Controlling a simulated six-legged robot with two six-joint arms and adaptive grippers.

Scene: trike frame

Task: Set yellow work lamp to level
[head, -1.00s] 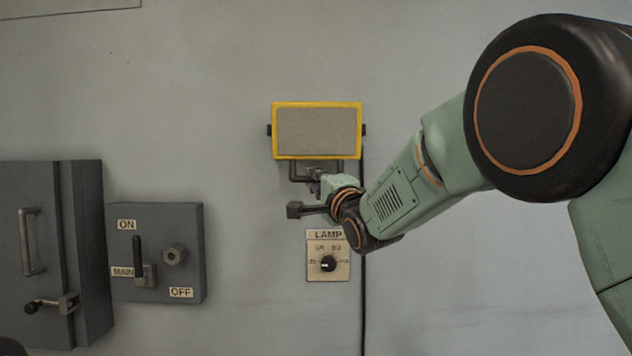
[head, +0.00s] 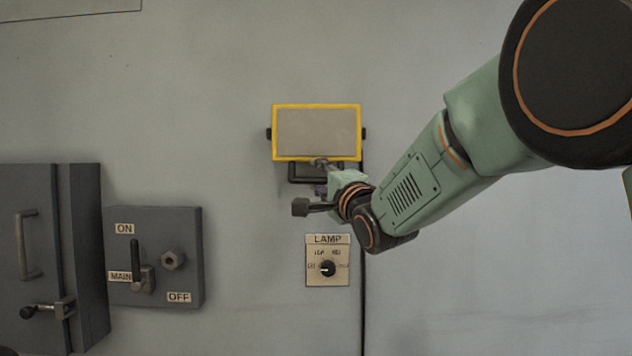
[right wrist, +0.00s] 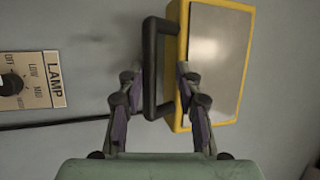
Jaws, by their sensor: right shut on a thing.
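The yellow work lamp (head: 317,132) is on the wall, with a yellow frame, a grey face and a dark pivot on each side. A black U-shaped handle (head: 293,175) projects below its lower edge. In the right wrist view the lamp (right wrist: 218,50) is at the right, with the handle (right wrist: 150,60) between my fingers. My right gripper (head: 320,176) is shut on the handle from below; its fingertips (right wrist: 158,75) lie either side of the bar. The lamp's exact tilt is hard to tell. My left gripper is not in view.
A LAMP knob panel (head: 328,275) is on the wall below the lamp. A black cable (head: 363,300) runs down beside it. A MAIN switch box (head: 155,225) and a grey cabinet (head: 30,190) stand at the left. Bare wall lies between box and lamp.

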